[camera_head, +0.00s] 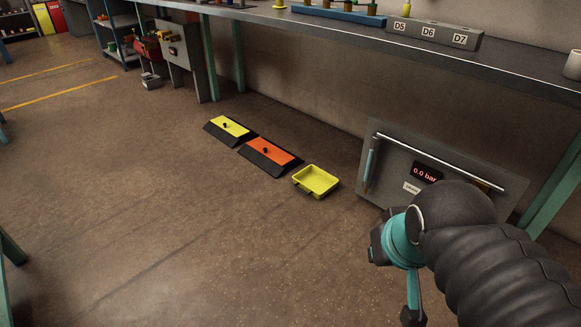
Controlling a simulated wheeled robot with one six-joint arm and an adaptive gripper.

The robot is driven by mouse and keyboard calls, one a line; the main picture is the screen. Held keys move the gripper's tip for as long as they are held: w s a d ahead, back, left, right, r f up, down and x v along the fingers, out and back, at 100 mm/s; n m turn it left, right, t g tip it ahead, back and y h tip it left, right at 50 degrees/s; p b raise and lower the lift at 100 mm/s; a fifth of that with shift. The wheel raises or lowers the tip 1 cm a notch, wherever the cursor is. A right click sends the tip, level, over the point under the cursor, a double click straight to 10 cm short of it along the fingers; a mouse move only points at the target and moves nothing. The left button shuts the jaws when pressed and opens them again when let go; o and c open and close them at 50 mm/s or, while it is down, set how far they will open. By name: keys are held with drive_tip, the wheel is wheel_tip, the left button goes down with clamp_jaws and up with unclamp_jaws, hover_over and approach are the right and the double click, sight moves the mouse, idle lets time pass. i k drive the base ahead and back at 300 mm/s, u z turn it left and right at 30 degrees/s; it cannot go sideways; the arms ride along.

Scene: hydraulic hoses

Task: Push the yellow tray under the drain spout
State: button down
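The yellow tray (317,181) lies on the brown floor near the middle of the view. It is shallow, looks empty and has a dark handle on its near left side. A grey panel (399,158) stands to its right, with a red "0.0 bar" display, a silver bar and an upright blue-grey tube at its left. I cannot make out a drain spout for certain. My gripper (393,281) is in front of the panel, right of and nearer than the tray, apart from it. My dark-sleeved arm hides part of the gripper and the panel's lower right; the finger opening is unclear.
An orange-topped ramp block (271,152) sits close to the tray's left, with a yellow-topped one (229,127) beyond. A long workbench (330,27) runs above, with teal legs. The floor (170,220) left of and in front of the tray is clear.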

sight(317, 183)
drive_tip(key=u, duration=0.25)
drive_tip(key=i, duration=2.4)
drive_tip(key=z, duration=0.1)
